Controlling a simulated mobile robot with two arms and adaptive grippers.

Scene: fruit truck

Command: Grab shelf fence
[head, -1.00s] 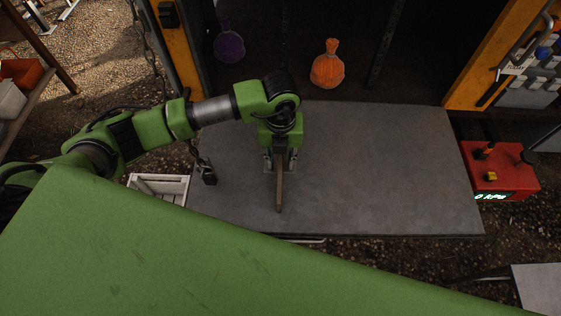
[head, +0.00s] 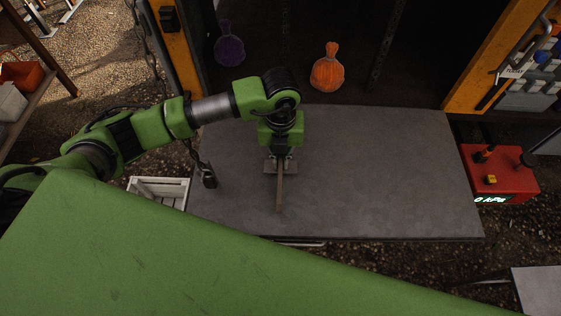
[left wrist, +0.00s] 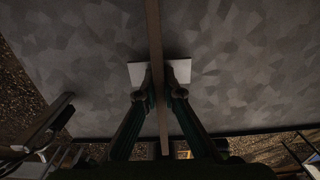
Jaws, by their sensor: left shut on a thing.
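The shelf fence appears to be a thin brownish bar (head: 280,193) with a small flat crosswise plate. It is over the grey platform (head: 380,180) and points toward the platform's front edge. My left gripper (head: 280,165) points down and is shut on it near its far end. In the left wrist view the bar (left wrist: 153,40) runs between the two fingertips (left wrist: 160,80), and the pale plate (left wrist: 205,74) sticks out on both sides. I cannot tell whether the fence touches the platform. My right gripper is not in view.
Behind the platform, an orange net bag (head: 327,70) and a purple net bag (head: 230,48) lie in the dark cargo space. A red gauge box (head: 500,175) is at right, a white crate (head: 160,188) at left. The platform's right side is clear.

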